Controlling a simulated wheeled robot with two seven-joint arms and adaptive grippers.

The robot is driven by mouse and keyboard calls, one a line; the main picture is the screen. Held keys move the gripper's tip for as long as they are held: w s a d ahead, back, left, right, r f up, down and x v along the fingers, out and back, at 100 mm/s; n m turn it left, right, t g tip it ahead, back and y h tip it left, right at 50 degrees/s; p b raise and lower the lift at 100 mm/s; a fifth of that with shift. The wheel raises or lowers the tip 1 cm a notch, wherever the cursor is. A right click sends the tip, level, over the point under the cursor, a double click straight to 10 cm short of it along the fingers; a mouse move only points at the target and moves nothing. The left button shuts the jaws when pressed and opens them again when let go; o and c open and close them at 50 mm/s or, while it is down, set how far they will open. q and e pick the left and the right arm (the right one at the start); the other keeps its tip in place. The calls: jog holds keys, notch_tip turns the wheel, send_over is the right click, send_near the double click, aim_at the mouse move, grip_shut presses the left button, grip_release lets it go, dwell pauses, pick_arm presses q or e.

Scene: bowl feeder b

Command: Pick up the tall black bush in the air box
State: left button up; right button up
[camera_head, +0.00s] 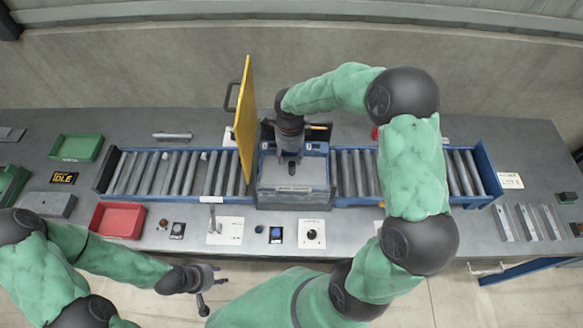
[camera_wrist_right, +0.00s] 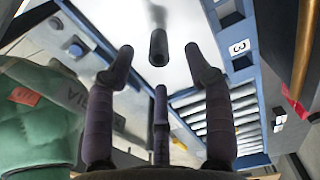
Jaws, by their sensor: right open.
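The air box (camera_head: 292,197) is a grey and blue open box at the middle of the roller conveyor. The tall black bush (camera_wrist_right: 158,47) shows in the right wrist view as a dark upright cylinder on a pale surface, with its reflection or shadow behind it. My right gripper (camera_head: 290,152) reaches down over the air box. Its fingers also show spread and empty in the right wrist view (camera_wrist_right: 160,68), with the bush just beyond the fingertips and no clear contact. In the head view the gripper mostly hides the bush. My left gripper (camera_head: 208,280) is open and empty, before the table's front edge.
A yellow panel (camera_head: 245,120) stands upright at the box's left side, close to my right gripper. Roller conveyor (camera_head: 175,172) runs left and right of the box. A red bin (camera_head: 119,220), a green bin (camera_head: 77,147) and small parts on cards lie on the table.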

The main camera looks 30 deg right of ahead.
aim_at(292, 164)
jog(key=f, duration=0.5)
jog(key=shift+s+d, duration=0.1)
jog(key=shift+s, duration=0.3)
grip_shut()
